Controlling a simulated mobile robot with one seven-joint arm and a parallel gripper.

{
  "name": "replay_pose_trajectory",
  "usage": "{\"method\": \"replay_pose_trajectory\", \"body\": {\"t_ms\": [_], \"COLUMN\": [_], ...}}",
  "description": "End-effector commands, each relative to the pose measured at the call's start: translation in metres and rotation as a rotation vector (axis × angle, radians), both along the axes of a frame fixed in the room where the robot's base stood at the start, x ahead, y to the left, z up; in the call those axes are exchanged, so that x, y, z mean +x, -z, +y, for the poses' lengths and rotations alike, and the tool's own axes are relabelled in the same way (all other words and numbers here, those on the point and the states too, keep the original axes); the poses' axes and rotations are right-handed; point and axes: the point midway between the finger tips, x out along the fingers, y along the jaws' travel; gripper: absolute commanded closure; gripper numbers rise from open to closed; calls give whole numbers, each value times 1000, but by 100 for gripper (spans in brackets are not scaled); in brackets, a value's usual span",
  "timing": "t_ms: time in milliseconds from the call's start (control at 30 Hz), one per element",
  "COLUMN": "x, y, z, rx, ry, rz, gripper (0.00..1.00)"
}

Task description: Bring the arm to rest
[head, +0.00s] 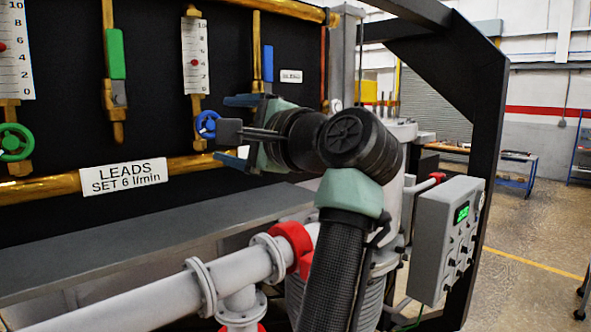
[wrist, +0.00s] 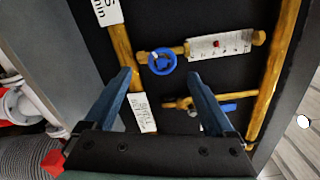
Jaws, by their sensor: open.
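My gripper (head: 228,130) is in front of the black panel in the head view, at the end of my bent arm. Its blue fingers point left toward the panel. In the wrist view my gripper (wrist: 160,76) is open, with its two blue fingers well apart and nothing held between them. A blue handwheel (wrist: 162,61) shows beyond the fingertips; it is also in the head view (head: 206,124), partly behind my gripper. Whether the fingers touch anything cannot be told, but they look clear of the panel.
Brass pipes (head: 182,163), a green handwheel (head: 15,142) and flow gauges (head: 194,57) line the panel. A grey shelf (head: 120,240) and white pipe (head: 150,300) lie below. A control box (head: 445,240) and black frame post (head: 487,150) stand right; open floor (head: 530,240) lies beyond.

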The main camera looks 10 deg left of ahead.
Motion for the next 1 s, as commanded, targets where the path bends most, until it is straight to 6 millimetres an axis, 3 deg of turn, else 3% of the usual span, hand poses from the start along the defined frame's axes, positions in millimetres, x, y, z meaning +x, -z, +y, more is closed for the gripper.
{"method": "replay_pose_trajectory", "body": {"t_ms": [167,333,467,533,733,867,1000], "x": [5,-16,-62,-95,-183,-214,-222], "y": [38,80,98,104,112,111,108], "z": [-32,-93,-133,-149,-174,-179,-181], "rx": [-133,-465,-767,-930,-1294,-1410,-1443], "ry": [169,507,771,909,1224,1327,1355], "rz": [-203,-616,-920,-1060,-1314,-1374,-1387], "gripper": [11,11,11,11,11,11,11]}}
